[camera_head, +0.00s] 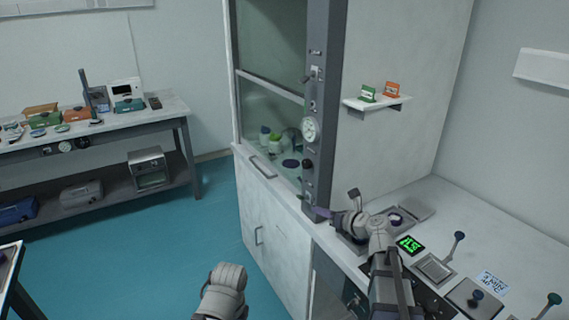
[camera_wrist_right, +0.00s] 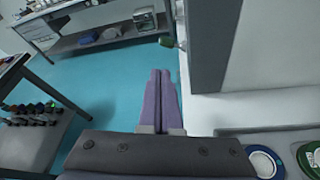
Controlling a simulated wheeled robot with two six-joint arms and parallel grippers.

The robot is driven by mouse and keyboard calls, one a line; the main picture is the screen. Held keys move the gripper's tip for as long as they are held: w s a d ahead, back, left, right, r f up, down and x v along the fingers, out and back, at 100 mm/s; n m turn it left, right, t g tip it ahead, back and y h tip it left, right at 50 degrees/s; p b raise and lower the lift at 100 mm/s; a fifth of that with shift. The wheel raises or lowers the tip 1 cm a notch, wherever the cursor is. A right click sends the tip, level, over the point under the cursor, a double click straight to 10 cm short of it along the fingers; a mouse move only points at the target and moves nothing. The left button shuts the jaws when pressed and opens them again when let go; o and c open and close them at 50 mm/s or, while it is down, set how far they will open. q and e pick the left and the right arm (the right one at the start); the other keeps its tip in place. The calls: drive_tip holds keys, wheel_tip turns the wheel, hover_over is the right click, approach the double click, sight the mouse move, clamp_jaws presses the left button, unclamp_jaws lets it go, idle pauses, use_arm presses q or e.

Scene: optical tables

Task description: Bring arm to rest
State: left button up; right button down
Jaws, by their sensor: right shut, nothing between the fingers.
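My right arm (camera_head: 384,262) reaches up over the right-hand counter in the head view. Its gripper (camera_head: 322,213) points left, close to the lower end of the fume hood's grey post. In the right wrist view the two purple fingers of the right gripper (camera_wrist_right: 160,75) lie together, shut and empty, above the blue floor. A grey link of my left arm (camera_head: 222,291) shows at the bottom of the head view; the left gripper is out of sight.
The fume hood (camera_head: 276,225) stands in the middle with bottles behind its glass. The counter (camera_head: 500,218) at right carries a green display (camera_head: 410,244) and several small devices. A bench (camera_head: 150,116) with instruments stands at the back left. The blue floor (camera_head: 180,245) between is clear.

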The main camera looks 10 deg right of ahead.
drive_tip(key=s+a+f+n+g+p, duration=0.1)
drive_tip(key=s+a+f+n+g, duration=0.35)
drive_tip(key=a+n, duration=0.35)
drive_tip(key=s+a+f+n+g+p, duration=0.1)
drive_tip(key=s+a+f+n+g, duration=0.2)
drive_tip(key=s+a+n, duration=0.45)
drive_tip(key=s+a+f+n+g+h, duration=0.1)
drive_tip(key=s+n+g+h, duration=0.1)
drive_tip(key=s+n+h, duration=0.2)
drive_tip(key=s+a+f+n+g+h+p, duration=0.1)
drive_tip(key=s+f+n+g+h, duration=0.1)
drive_tip(key=s+n, duration=0.9)
drive_tip(key=n+g+h, duration=0.1)
drive_tip(key=n+h, duration=0.1)
drive_tip(key=n, duration=0.5)
drive_tip(key=shift+f, duration=0.3)
